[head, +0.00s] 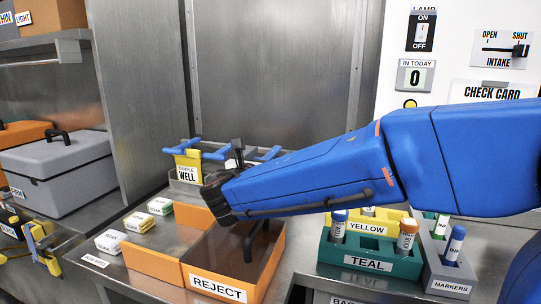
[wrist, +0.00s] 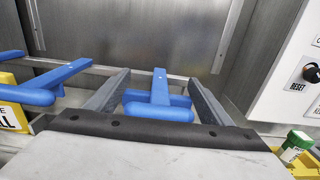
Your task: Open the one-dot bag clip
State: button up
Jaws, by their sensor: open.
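My gripper (wrist: 160,80) is open, with one grey finger on each side of a blue T-shaped clip handle (wrist: 158,112) in the wrist view. I cannot tell whether either finger touches it. In the head view, my gripper (head: 237,152) is mostly hidden by my arm, beside the blue clips at the back of the bench. A blue handle (head: 268,153) shows to its right. Another blue clip (head: 183,146) sits on a yellow bag (head: 188,164) to its left; it also shows at the left of the wrist view (wrist: 58,80). No dots are readable on the clips.
An orange REJECT bin (head: 160,260) stands in front, below my arm. A green TEAL rack (head: 370,264) with tubes and a grey marker holder (head: 445,262) are to the right. A metal wall (wrist: 130,30) rises behind the clips, and a white panel (wrist: 285,70) stands at right.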

jog(key=shift+w+d, duration=0.15)
jog(key=shift+w, duration=0.2)
jog(key=c, duration=1.5)
jog(key=shift+o, duration=0.2)
